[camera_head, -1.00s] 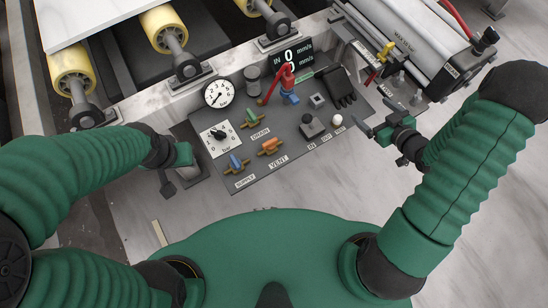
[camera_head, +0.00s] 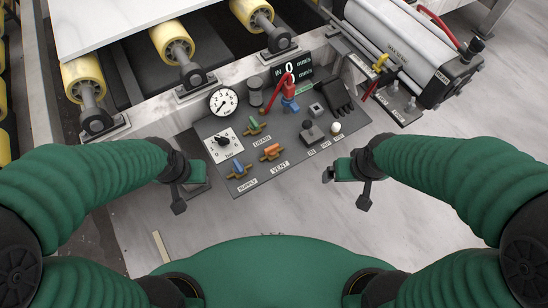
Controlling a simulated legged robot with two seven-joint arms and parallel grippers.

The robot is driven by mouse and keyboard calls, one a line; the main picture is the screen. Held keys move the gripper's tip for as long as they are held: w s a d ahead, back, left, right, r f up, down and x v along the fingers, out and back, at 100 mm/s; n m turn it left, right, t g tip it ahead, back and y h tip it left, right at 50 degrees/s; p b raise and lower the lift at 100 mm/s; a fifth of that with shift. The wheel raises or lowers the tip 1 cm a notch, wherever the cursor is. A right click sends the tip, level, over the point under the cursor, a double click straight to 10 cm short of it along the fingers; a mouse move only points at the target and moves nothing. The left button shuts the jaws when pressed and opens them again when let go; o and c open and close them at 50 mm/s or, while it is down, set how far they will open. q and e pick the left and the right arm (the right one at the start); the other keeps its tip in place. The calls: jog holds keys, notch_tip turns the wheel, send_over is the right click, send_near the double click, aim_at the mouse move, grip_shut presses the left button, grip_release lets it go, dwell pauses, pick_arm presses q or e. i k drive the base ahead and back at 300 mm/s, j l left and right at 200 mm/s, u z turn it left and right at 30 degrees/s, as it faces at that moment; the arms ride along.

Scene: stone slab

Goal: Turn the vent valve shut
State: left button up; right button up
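The vent valve (camera_head: 271,152) is an orange handle on a brass-coloured body, above the VENT label on the dark grey control panel (camera_head: 221,178). Its handle lies slanted across the panel. My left gripper (camera_head: 190,196) hangs beside the panel's left edge, apart from the valve, with its fingers pointing down; its opening is hard to make out. My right gripper (camera_head: 346,184) is just off the panel's lower right edge, apart from the valve, with its fingers spread and nothing between them.
A blue supply valve (camera_head: 236,171) and a green drain valve (camera_head: 255,127) flank the vent valve. Yellow rollers (camera_head: 171,43) lie behind.

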aim_at(272, 151)
jog(key=i+l+u, duration=0.15)
jog(key=u, duration=0.3)
jog(key=i+l+u, duration=0.15)
jog(key=l+u, duration=0.2)
jog(key=u, duration=0.15)
